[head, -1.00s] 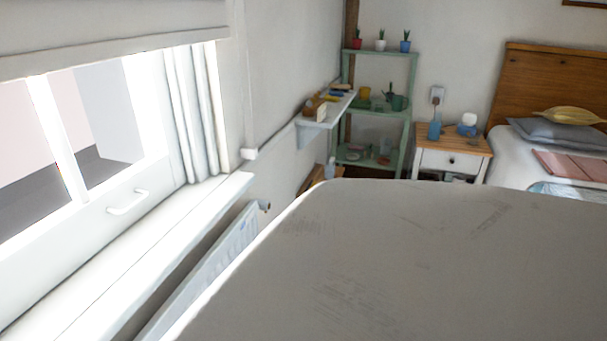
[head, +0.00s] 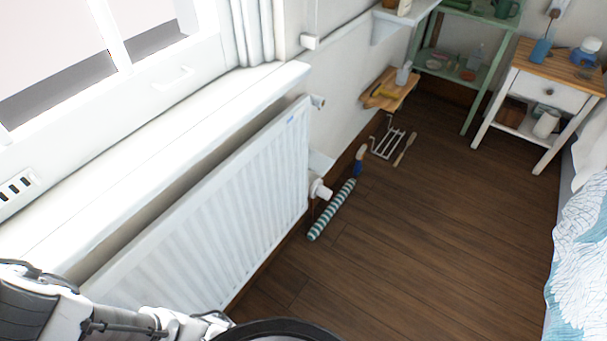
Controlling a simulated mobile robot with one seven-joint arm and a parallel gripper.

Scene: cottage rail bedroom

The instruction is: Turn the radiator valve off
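The white panel radiator (head: 215,215) hangs on the wall under the window sill in the head view. A round white valve knob (head: 320,188) sticks out at its lower right end, above the floor. A small fitting (head: 317,101) shows at the radiator's upper right corner. The valve's setting marks are too small to read. Part of my arm shows at the lower left, in front of the radiator's near end and well apart from the valve. My gripper's fingers are not in view.
A striped draught roll (head: 332,209) lies on the floor just below the valve. A metal rack (head: 388,138) and a wooden stick (head: 405,149) lie beyond it. A wooden wall shelf (head: 388,92) and a nightstand (head: 545,92) stand farther back.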

